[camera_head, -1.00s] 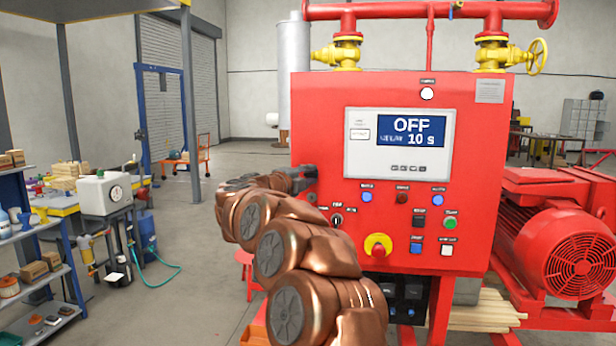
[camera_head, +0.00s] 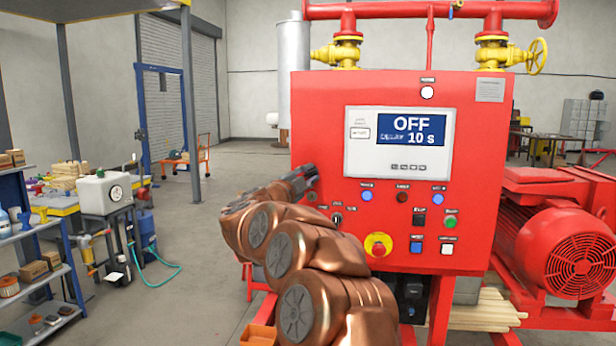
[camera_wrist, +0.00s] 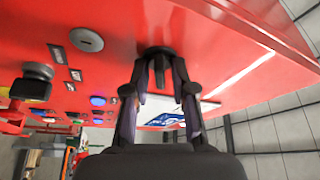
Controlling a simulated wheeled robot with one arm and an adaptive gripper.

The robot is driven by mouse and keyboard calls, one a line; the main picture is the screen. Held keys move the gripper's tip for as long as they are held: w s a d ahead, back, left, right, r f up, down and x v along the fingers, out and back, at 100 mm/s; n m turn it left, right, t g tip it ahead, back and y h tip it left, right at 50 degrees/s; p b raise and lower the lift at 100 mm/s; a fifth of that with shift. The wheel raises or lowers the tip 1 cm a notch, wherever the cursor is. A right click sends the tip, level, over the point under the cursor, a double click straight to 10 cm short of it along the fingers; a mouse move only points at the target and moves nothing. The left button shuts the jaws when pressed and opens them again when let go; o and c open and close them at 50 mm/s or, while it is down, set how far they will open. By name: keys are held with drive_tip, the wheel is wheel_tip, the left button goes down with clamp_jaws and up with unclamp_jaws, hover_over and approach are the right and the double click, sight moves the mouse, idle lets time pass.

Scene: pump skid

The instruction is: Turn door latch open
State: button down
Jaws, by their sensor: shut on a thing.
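The red control cabinet (camera_head: 470,120) stands in front of me, and its door face fills the upper part of the wrist view. The dark door latch (camera_wrist: 157,53) has a round base on the red face and a short handle sticking out. My gripper (camera_wrist: 159,78) is shut on the latch handle, with one finger on each side. In the head view my gripper (camera_head: 308,174) is at the left edge of the cabinet front and hides the latch there.
A round grey lock (camera_wrist: 86,39) sits beside the latch. The red-and-yellow emergency stop knob (camera_head: 378,245) and several buttons lie to the lower right of my gripper, close to my arm. The display (camera_head: 412,130) reads OFF, 10 s. Open floor lies left of the cabinet.

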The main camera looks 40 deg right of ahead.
drive_tip(key=n+t, duration=0.1)
drive_tip(key=n, duration=0.1)
drive_tip(key=n+h, duration=0.1)
drive_tip(key=n, duration=0.1)
drive_tip(key=shift+s+d+f+t, duration=0.1)
drive_tip(key=shift+t, duration=0.3)
drive_tip(key=shift+s+f+n+t+y+b, duration=0.1)
drive_tip(key=shift+n+t+y+b, duration=0.25)
drive_tip(key=shift+n+t, duration=1.25)
drive_tip(key=shift+w+r+n+t+y+b, duration=0.15)
drive_tip(key=shift+n+t+b, duration=0.25)
drive_tip(key=shift+n, duration=2.4)
drive_tip(key=shift+s+f+n+t+y+b, duration=0.15)
drive_tip(key=shift+n+t+y+b, duration=0.2)
drive_tip(key=shift+n+t, duration=1.25)
drive_tip(key=shift+n+g, duration=0.5)
drive_tip(key=shift+n, duration=0.3)
drive_tip(key=c, duration=1.2)
unclamp_jaws()
drive_tip(key=shift+c, duration=0.2)
